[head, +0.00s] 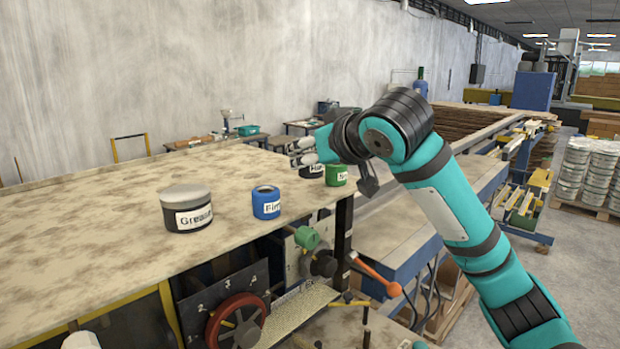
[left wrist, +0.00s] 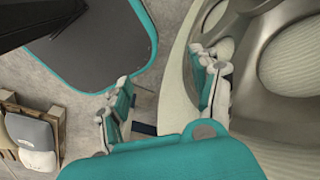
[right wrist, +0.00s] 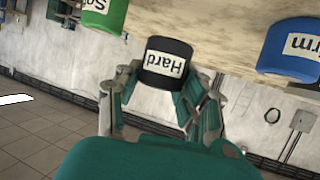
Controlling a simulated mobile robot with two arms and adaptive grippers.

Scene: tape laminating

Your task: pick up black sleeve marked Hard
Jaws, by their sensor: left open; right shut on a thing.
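The black sleeve marked Hard (right wrist: 167,64) is between the fingers of my right gripper (right wrist: 158,90), which is shut on it, in the right wrist view. In the head view the sleeve (head: 312,171) is partly hidden by my right gripper (head: 302,152), which reaches it from the right at the worktop's far right part. I cannot tell whether the sleeve touches the worktop. My left gripper (left wrist: 165,97) is open and empty in the left wrist view, away from the worktop, and does not show clearly in the head view.
A green sleeve (head: 336,175) stands close beside the black one. A blue sleeve marked Firm (head: 266,203) and a dark grease pot (head: 187,209) stand nearer on the worktop (head: 90,250). The worktop's left part is clear. A machine with a red handwheel (head: 235,322) is below its front edge.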

